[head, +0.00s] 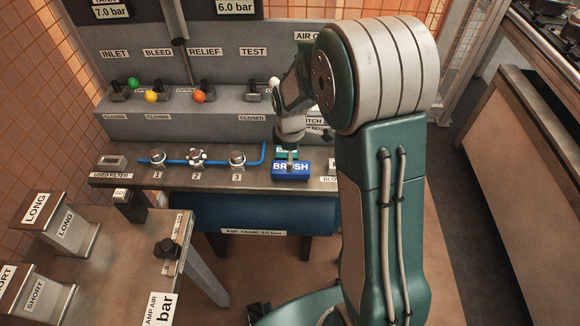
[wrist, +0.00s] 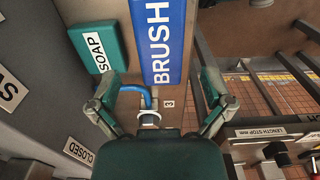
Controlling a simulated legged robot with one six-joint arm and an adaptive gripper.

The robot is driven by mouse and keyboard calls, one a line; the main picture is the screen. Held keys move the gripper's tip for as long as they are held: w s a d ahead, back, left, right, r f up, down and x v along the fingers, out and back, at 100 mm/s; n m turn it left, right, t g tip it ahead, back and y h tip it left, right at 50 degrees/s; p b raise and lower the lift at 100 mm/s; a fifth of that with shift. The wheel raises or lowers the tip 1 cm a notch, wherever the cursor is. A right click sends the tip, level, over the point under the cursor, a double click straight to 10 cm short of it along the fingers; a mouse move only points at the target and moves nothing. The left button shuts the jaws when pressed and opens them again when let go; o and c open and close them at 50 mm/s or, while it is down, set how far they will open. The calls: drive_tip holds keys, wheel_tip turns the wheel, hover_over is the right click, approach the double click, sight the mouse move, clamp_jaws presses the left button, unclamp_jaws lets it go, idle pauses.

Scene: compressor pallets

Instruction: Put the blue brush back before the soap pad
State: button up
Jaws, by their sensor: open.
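The blue brush (head: 290,172), a block with white BRUSH lettering, sits at the front edge of the bench. The green soap pad (head: 284,153) lies just behind it, partly hidden by my gripper (head: 291,148). In the wrist view the brush (wrist: 165,40) is at the top centre, with the soap pad (wrist: 92,46) to its left across a narrow gap. My gripper (wrist: 156,78) is open there, its fingers apart, with the near end of the brush showing between and beyond the fingertips.
A blue hose (head: 220,161) with fittings numbered 1 to 3 runs along the bench left of the brush. A valve panel (head: 185,128) with coloured knobs rises behind. A blue air tank (head: 250,212) is below the bench. A small table (head: 150,255) stands front left.

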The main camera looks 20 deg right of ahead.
drive_tip(key=s+r+m+t, duration=0.1)
drive_tip(key=s+r+m, duration=0.3)
drive_tip(key=r, duration=0.5)
drive_tip(key=s+r+m+t, duration=0.25)
drive_tip(key=s+r, duration=0.35)
drive_tip(key=r, duration=0.3)
drive_tip(key=s+r+m+t, duration=0.2)
drive_tip(key=s+m, duration=0.6)
drive_tip(key=s, duration=0.4)
drive_tip(key=shift+v, duration=0.85)
